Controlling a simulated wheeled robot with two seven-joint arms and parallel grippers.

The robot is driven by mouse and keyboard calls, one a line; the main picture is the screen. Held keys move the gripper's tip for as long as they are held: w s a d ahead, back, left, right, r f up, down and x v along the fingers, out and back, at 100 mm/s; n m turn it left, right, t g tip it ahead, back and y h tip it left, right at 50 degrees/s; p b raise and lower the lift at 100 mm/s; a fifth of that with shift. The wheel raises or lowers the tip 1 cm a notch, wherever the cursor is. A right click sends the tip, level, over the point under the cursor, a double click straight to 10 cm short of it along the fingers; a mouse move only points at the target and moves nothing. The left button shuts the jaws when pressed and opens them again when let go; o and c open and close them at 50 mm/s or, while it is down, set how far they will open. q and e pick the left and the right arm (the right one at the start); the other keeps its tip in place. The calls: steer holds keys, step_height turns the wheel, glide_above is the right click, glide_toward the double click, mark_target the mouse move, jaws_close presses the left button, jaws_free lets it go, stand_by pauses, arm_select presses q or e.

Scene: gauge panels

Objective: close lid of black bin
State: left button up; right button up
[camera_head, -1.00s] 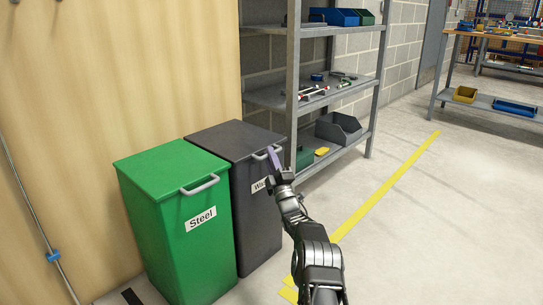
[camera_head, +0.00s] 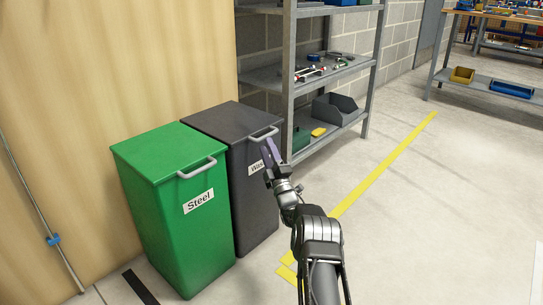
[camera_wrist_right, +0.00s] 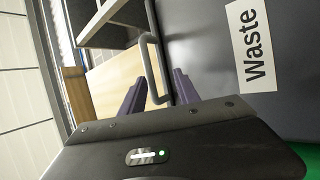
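The black bin (camera_head: 256,210) stands next to the green bin. Its dark lid (camera_head: 228,127) lies flat on top and looks closed. A grey handle (camera_head: 265,133) sits on the lid's front edge, and it also shows in the right wrist view (camera_wrist_right: 151,60). My right gripper (camera_head: 267,150) is just in front of the bin, slightly below the handle. In the wrist view its two purple fingers (camera_wrist_right: 158,84) are apart, with the handle's near end in line with the gap between them; I cannot tell if they touch it. My left gripper is not in view.
The green bin (camera_head: 183,225) marked Steel stands left of the black bin. A grey metal shelf (camera_head: 290,85) with tools and trays stands close behind on the right. A wooden panel (camera_head: 90,120) is at the left. The floor (camera_head: 440,210) on the right is clear.

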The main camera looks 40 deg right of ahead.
steer(key=v, duration=0.4)
steer(key=shift+s+a+f+p, duration=0.1)
steer(key=shift+s+a+p, duration=0.1)
steer(key=shift+s+p, duration=0.2)
